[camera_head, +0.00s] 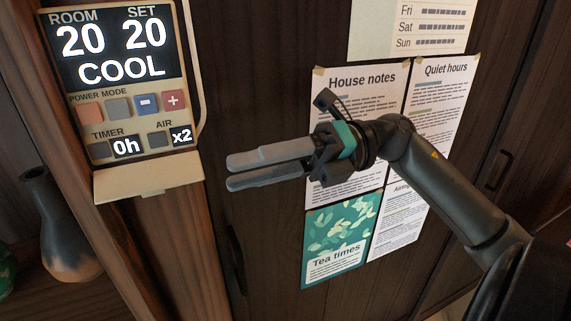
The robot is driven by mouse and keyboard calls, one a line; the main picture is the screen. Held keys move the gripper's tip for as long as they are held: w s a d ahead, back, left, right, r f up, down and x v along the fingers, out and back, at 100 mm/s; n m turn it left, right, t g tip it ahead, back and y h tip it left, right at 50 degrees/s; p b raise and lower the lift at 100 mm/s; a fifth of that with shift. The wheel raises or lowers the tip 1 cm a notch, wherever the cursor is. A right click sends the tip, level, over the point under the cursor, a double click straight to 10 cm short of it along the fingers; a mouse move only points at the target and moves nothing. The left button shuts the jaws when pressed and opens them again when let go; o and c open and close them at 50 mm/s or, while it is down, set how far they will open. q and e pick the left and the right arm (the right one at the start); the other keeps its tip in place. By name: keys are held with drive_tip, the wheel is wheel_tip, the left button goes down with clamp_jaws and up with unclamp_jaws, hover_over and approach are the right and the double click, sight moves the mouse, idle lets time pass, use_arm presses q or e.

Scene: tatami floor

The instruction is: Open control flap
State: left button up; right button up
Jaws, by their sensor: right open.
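The control panel (143,108) is a beige wall unit at the upper left. Its lit display reads room 20, set 20, COOL, with timer 0h and air x2. A row of coloured buttons shows below the display. The beige flap (148,179) hangs folded down at the panel's lower edge, leaving the buttons uncovered. My right gripper (229,172) is to the right of the flap, apart from it, fingers pointing left. Its two grey fingers have a narrow gap between them and hold nothing. My left gripper is out of view.
Papers headed House notes (362,79) and Quiet hours (446,70), and a green Tea times sheet (336,240), are fixed to the dark wooden door behind my right arm. A dark vase (65,235) stands at the lower left. A wooden post (170,250) runs below the panel.

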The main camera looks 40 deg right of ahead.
drive_tip(key=shift+v, duration=2.2)
